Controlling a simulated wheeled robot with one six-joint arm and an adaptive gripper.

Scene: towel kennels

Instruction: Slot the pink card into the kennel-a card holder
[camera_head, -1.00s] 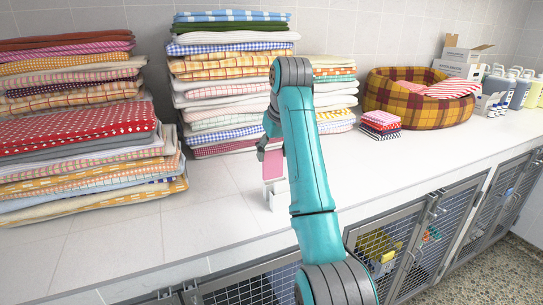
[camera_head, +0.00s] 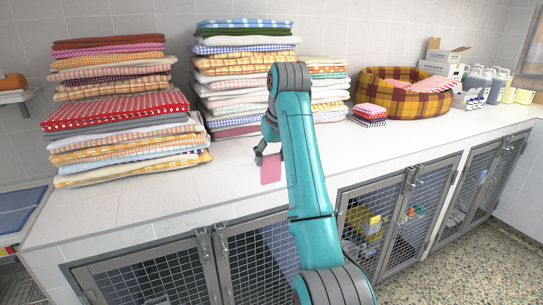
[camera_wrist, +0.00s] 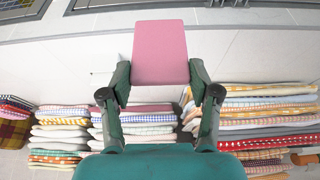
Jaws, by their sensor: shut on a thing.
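The pink card (camera_head: 271,168) hangs below my gripper (camera_head: 267,150) above the counter, near its front edge. In the wrist view the pink card (camera_wrist: 160,52) sits between the two fingertips of my gripper (camera_wrist: 160,75), which is shut on it. Below the counter is a row of mesh kennel doors; the left pair (camera_head: 160,278) is nearest. I cannot make out a card holder on it or tell which kennel is kennel-a. My arm hides part of the counter and the doors.
Towel stacks stand along the wall, at left (camera_head: 120,140) and middle (camera_head: 245,80). A plaid pet bed (camera_head: 400,100), a small cloth pile (camera_head: 369,115) and several bottles (camera_head: 495,85) are at right. The front counter strip (camera_head: 150,205) is clear.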

